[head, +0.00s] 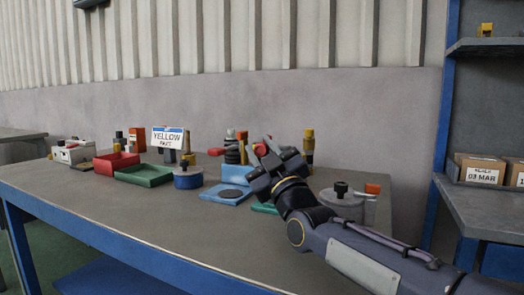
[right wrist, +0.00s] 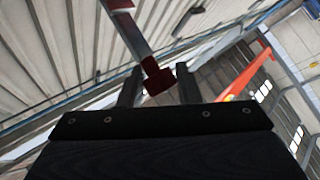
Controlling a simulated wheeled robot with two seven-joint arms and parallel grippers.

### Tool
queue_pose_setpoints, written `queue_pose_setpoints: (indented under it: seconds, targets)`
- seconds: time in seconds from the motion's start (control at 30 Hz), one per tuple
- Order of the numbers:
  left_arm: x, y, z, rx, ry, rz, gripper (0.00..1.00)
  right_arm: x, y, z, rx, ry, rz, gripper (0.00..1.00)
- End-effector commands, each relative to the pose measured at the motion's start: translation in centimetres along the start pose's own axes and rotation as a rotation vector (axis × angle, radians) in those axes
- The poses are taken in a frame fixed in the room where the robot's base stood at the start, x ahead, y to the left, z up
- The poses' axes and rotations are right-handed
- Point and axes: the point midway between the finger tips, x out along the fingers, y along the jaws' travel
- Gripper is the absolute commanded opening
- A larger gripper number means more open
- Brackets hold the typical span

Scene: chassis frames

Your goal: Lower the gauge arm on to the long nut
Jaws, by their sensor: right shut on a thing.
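My right gripper (head: 262,156) reaches in from the right over the back middle of the table. In the right wrist view its two fingers (right wrist: 158,86) are on either side of a small dark red block, the end of the gauge arm (right wrist: 158,77). A flat grey bar (right wrist: 130,34) runs up from this block. In the head view only a little red (head: 259,150) shows at the fingertips, and my gripper hides most of the gauge. I cannot make out the long nut. My left gripper is not in view.
The front of the table is clear. Shelves (head: 488,205) stand at right.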

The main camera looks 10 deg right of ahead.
Motion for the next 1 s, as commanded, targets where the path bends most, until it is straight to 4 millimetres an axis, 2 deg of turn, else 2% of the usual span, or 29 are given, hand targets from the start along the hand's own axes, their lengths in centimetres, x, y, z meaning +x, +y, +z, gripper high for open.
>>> queue_pose_setpoints:
  seconds: [0.03,0.13,0.17,0.43,0.57,0.7,1.0]
  targets:
    - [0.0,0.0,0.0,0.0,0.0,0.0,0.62,0.0,-0.4,0.3,0.002,-0.008,-0.009,0.33]
    - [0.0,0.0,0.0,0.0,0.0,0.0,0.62,0.0,-0.3,0.3,0.002,-0.006,-0.007,0.46]
    - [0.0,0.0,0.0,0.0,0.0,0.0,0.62,0.0,-0.3,0.2,0.001,-0.006,-0.006,0.47]
    - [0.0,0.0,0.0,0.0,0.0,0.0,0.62,-0.1,-0.1,0.1,0.0,-0.003,-0.003,0.47]
    - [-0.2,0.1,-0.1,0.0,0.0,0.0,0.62,-0.9,0.0,0.0,0.001,-0.003,-0.003,0.47]
    - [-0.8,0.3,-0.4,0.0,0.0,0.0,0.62,-3.1,-0.1,0.0,0.003,-0.006,-0.005,0.47]
    - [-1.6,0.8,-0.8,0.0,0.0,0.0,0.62,-9.6,1.9,-3.0,0.003,-0.002,-0.002,0.47]
